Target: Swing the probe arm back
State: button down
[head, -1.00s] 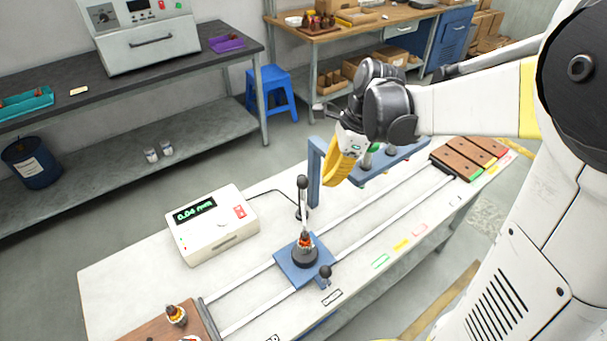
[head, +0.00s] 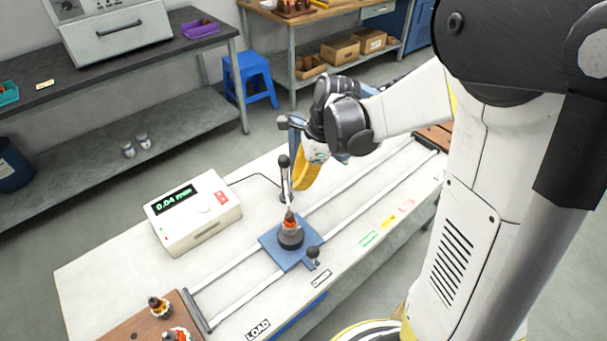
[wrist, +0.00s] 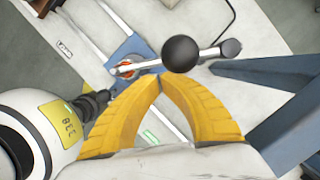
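The probe arm (head: 287,181) is a pale rod with a black ball knob (head: 284,161). In the head view it reaches down to the armature (head: 290,222) on the blue carriage (head: 273,242). In the wrist view the knob (wrist: 181,53) lies just beyond my fingertips, and the rod (wrist: 150,65) runs left over the armature. My gripper (head: 301,184) is beside the arm on its right, yellow fingers pointing down. In the wrist view its fingertips (wrist: 160,76) meet with nothing visible between them. Whether they touch the knob cannot be told.
The gauge box (head: 192,212) reads 0.04 mm, left of the probe. A blue post (wrist: 255,75) stands to the right in the wrist view. A small black-knobbed lever (head: 313,254) sits at the carriage's front. A brown board (head: 140,325) with armatures lies at the near left.

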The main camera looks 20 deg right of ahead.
jog(key=shift+f, duration=0.25)
jog(key=shift+a, duration=0.15)
jog(key=shift+a+m, duration=0.3)
jog(key=shift+m, duration=0.1)
jog(key=shift+a+m+t, duration=0.3)
jog(key=shift+a+m, duration=0.25)
jog(key=shift+m, duration=0.05)
